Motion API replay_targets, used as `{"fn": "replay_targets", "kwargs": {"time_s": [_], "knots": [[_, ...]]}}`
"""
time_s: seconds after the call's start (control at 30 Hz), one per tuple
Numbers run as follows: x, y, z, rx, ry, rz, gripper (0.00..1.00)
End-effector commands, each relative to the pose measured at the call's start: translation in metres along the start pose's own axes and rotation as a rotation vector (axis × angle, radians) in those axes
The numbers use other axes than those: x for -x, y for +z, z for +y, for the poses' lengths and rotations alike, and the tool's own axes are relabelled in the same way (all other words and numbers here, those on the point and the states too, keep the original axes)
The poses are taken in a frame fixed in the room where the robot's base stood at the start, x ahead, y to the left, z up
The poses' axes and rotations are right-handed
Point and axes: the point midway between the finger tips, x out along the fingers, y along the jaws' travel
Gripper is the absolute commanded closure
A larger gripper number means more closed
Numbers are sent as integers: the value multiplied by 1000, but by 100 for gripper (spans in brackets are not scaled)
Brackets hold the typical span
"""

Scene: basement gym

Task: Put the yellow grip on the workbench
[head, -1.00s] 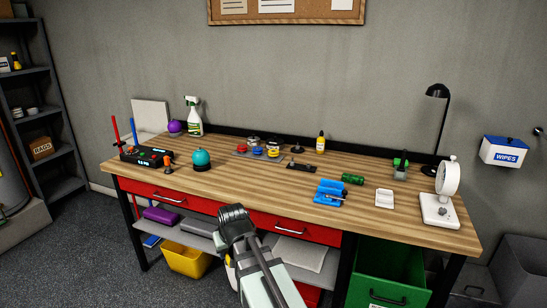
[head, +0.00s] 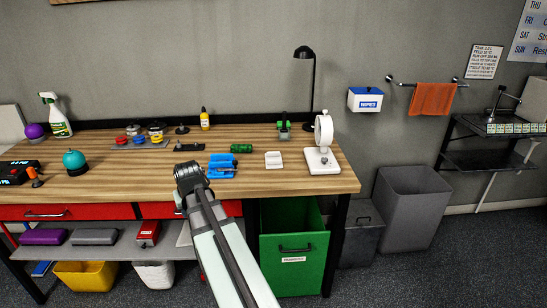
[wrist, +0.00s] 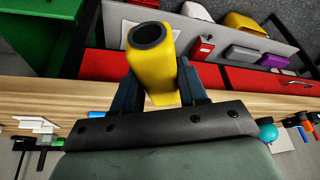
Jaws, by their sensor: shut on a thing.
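A blue item (head: 222,165), green cylinder (head: 241,148), white plate (head: 273,160) and white round-headed device (head: 323,145) stand on the right half. A teal dome (head: 75,161) is at left. Bare wood lies left of my gripper. A green bin (head: 290,262) is below.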

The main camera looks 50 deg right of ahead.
Motion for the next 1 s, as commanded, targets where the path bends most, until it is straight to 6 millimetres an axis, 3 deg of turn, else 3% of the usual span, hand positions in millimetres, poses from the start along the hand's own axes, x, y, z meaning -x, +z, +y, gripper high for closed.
{"fn": "replay_targets", "kwargs": {"time_s": [0.03, 0.47, 0.87, 1.0], "knots": [[0, -10, 18, -26, 11, 0, 94], [8, -70, 169, -217, 90, 1, 94], [27, -132, 333, -381, 158, 1, 94], [34, -161, 383, -417, 173, 0, 94]]}}
